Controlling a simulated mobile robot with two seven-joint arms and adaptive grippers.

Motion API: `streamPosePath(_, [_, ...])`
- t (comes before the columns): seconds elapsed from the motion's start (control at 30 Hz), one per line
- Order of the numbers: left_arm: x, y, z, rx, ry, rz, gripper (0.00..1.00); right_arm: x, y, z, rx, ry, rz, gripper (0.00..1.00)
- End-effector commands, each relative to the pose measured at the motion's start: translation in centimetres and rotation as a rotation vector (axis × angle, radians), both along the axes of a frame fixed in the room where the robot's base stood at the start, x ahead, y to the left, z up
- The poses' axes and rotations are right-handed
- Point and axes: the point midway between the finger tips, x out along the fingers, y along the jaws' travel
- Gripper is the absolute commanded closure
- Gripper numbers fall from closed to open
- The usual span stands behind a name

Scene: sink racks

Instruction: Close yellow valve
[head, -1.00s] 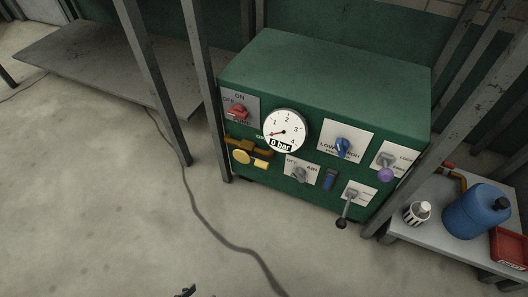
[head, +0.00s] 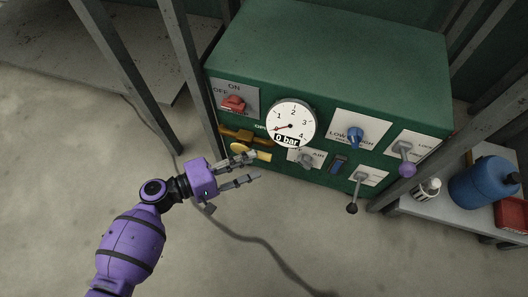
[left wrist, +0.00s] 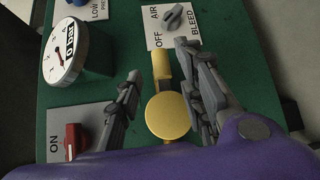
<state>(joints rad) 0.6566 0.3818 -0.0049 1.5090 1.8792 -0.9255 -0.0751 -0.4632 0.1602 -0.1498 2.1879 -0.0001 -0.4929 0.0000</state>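The yellow valve (head: 238,148) is low on the left of the green machine's front, below a brass-coloured pipe (head: 235,133). In the left wrist view it has a round yellow disc (left wrist: 168,116) with a flat yellow handle (left wrist: 161,64) running up from it. My left gripper (head: 254,166) is open and empty in front of the valve. Its fingers partly cover the valve in the head view. In the left wrist view the fingers stand on either side of the valve; I cannot tell if either touches it. My right gripper is not in view.
The green machine (head: 325,50) carries a red switch (head: 233,103), a gauge (head: 291,122) reading 0 bar, a grey bleed knob (head: 305,157), a blue knob (head: 355,138) and levers. Metal posts flank it. A side shelf (head: 450,214) holds a blue jug (head: 483,183).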

Motion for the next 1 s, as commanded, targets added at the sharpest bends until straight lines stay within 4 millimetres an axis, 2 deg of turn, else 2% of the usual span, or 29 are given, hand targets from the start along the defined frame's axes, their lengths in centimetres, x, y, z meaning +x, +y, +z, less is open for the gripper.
streamPosePath(0.1, [1.0,-1.9,-0.3,-0.001,-0.003,-0.001,0.65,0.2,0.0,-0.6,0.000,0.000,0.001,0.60])
streamPosePath(0.3, [2.1,-4.2,-0.7,0.000,-0.001,0.000,0.65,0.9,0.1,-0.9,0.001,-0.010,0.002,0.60])
streamPosePath(0.67, [2.5,-4.9,-0.8,0.002,0.000,0.001,0.65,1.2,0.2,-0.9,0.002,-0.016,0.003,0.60])
streamPosePath(0.7, [2.5,-4.9,-0.8,0.002,0.000,0.001,0.66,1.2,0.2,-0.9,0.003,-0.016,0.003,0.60])
streamPosePath(0.97, [2.5,-4.9,-0.8,0.002,0.000,0.001,1.00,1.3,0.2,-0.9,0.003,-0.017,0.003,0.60])
streamPosePath(1.0, [2.5,-4.9,-0.8,0.002,0.000,0.001,1.00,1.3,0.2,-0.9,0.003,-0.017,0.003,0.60])
